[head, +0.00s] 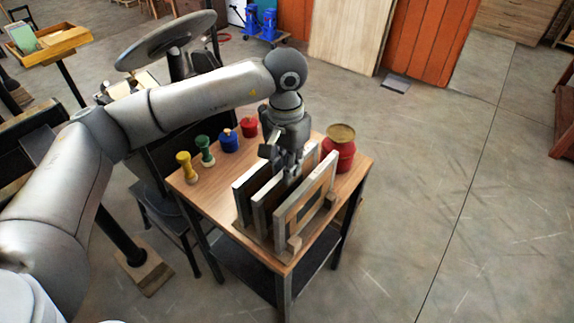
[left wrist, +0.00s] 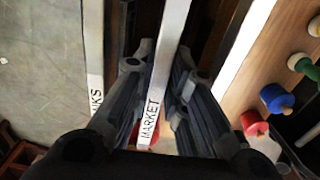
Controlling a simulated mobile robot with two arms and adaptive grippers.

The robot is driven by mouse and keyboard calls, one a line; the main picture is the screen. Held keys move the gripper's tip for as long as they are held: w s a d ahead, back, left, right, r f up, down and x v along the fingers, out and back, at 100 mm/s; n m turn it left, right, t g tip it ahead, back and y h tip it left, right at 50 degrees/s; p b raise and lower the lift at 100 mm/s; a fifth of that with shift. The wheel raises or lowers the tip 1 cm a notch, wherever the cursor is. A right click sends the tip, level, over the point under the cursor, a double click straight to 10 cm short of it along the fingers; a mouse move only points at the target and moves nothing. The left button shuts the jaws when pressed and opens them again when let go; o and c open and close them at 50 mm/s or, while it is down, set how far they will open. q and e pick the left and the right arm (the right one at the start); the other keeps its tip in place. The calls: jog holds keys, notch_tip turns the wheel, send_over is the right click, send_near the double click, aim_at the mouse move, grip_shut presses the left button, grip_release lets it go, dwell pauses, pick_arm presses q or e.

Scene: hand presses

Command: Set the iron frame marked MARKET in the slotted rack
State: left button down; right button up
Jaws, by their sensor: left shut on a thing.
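My left gripper (head: 290,172) points down over the slotted rack (head: 294,244) on the small table. It is shut on the top bar of the iron frame marked MARKET (left wrist: 156,100), whose label shows between the fingers (left wrist: 156,95) in the left wrist view. In the head view this frame (head: 259,217) stands upright between two other frames. Its lower edge is hidden, so I cannot tell whether it touches the rack's bottom. My right gripper is not in view.
A frame with a label ending in "KS" (left wrist: 94,60) stands close on one side, another frame (head: 242,203) on the other. Yellow (head: 185,167), green (head: 205,150), blue (head: 228,140) and red (head: 249,127) handled pieces line the table (head: 205,195). A red pot (head: 340,153) stands behind.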

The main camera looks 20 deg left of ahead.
pick_arm(q)
jog(key=shift+s+f+b, duration=0.1)
jog(key=shift+f+b, duration=0.15)
jog(key=shift+b, duration=0.25)
dwell(0.8)
jog(key=c, duration=1.4)
grip_release()
jog(key=shift+o, duration=0.6)
jog(key=shift+r, duration=0.15)
jog(key=shift+r+p, duration=0.9)
jog(key=shift+r, duration=1.25)
jog(key=shift+r, duration=0.1)
jog(key=shift+r+p, duration=0.75)
jog(key=shift+r, duration=1.15)
